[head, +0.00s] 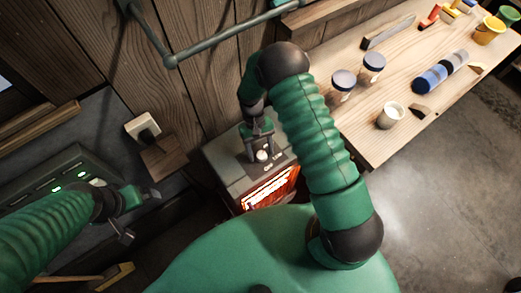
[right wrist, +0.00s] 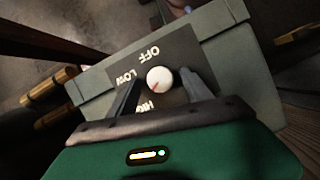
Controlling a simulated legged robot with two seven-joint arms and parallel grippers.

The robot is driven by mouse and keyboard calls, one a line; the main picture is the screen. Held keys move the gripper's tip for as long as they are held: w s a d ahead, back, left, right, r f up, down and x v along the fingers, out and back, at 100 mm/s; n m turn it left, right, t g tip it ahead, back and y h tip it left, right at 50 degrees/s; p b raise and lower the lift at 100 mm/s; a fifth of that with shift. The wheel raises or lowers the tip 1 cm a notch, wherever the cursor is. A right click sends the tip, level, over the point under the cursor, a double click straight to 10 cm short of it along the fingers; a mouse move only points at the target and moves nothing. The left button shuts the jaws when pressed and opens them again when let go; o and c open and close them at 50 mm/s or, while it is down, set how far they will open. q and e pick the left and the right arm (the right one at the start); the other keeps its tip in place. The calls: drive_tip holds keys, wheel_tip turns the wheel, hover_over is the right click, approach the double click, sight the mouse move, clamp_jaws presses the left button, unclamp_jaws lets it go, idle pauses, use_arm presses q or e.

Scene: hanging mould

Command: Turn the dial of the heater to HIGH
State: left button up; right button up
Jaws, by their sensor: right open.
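The grey heater (head: 222,170) stands low against the wood wall, its front glowing orange. Its round white dial (head: 262,155) is on the top face; in the right wrist view the dial (right wrist: 160,78) has a red mark pointing to the lower left. The labels OFF, LOW and HIGH surround it, HIGH partly hidden by my gripper. My right gripper (head: 259,148) is over the dial, open, with one finger on each side of it; I cannot tell whether they touch it. My left gripper (head: 143,207) is away to the left, near a dark unit; its opening is unclear.
A wooden table (head: 395,145) at the right holds two lidded jars, a cup (head: 390,116), a blue roll and coloured pots. A dark unit (head: 60,175) with green lights is at the left. Grey floor is clear at the lower right.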

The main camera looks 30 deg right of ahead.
use_arm(q)
drive_tip(key=shift+f+b, duration=0.45)
drive_tip(key=shift+f, duration=0.05)
use_arm(e)
drive_tip(key=v, duration=1.1)
drive_tip(key=shift+w+r, duration=0.25)
drive_tip(key=shift+w, duration=0.1)
drive_tip(key=shift+s, duration=0.1)
